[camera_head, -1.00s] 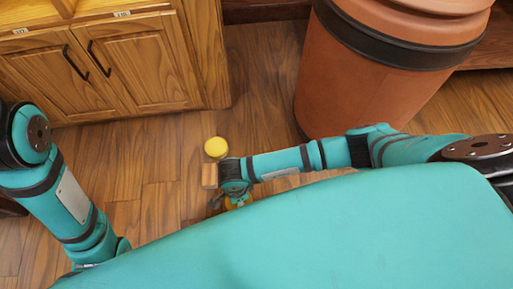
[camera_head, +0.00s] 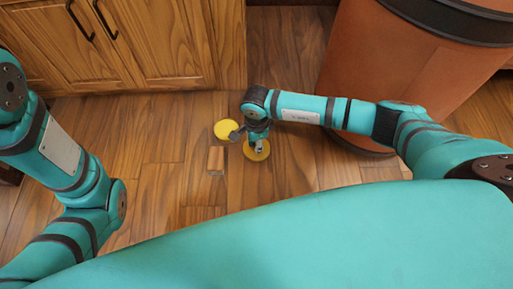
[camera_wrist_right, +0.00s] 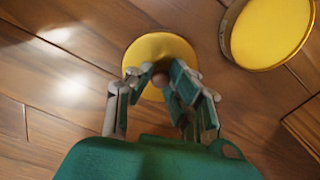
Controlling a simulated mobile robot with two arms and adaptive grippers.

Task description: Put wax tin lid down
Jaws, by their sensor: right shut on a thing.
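The wax tin lid, a yellow disc with a small knob (camera_head: 262,154), is under my right gripper (camera_head: 257,142). In the right wrist view my right gripper (camera_wrist_right: 160,85) is shut on the lid's knob, and the yellow lid (camera_wrist_right: 158,46) spreads beyond the fingers. I cannot tell whether the lid touches the floor. A round tin (camera_head: 226,130) with a yellow top lies on the floor just left of the lid; its dark rim shows in the wrist view (camera_wrist_right: 272,32). The two are close but apart. My left gripper is out of view.
A small wooden block (camera_head: 216,159) lies on the floor left of the lid. A wooden cabinet (camera_head: 150,50) stands behind, and a large terracotta-coloured container (camera_head: 390,70) stands to the right. The plank floor (camera_head: 150,190) at the left is clear.

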